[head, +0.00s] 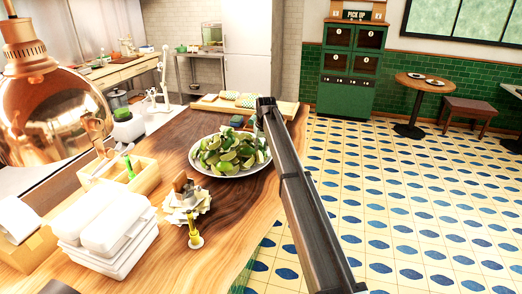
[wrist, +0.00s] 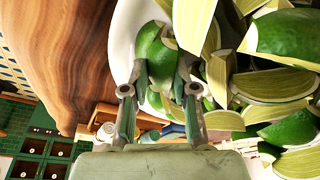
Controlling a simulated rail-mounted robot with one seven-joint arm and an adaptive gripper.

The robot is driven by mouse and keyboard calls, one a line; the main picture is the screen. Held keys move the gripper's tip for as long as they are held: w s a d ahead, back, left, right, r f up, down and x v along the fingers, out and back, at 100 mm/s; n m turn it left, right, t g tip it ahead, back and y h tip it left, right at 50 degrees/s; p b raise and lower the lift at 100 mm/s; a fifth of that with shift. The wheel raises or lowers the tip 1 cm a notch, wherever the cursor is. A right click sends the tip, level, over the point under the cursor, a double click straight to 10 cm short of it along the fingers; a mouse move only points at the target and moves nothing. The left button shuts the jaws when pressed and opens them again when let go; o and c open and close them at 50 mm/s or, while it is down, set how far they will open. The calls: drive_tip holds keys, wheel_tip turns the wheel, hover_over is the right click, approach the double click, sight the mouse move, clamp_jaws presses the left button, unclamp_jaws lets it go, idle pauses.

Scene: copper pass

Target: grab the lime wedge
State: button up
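Many green lime wedges (head: 227,153) are heaped on a round white plate (head: 231,175) on the wooden counter in the head view. In the wrist view, a lime wedge (wrist: 153,45) lies at the plate's edge, in line with the gap between my fingertips. My gripper (wrist: 162,72) is at the pile with its fingers apart. Whether either finger touches that wedge is unclear. Other lime wedges (wrist: 283,33) crowd close to the right finger. In the head view my dark arm reaches over the counter's right edge, and my fingers are mostly hidden beside the plate.
A wooden board (head: 246,106) with food lies behind the plate. Tiled floor is at right.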

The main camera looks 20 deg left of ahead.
sight(261, 147)
idle(0.3)
drive_tip(key=shift+r+b, duration=0.4)
drive_tip(key=shift+r, duration=0.5)
drive_tip(key=shift+r+p, duration=0.45)
drive_tip(key=shift+r, duration=8.7)
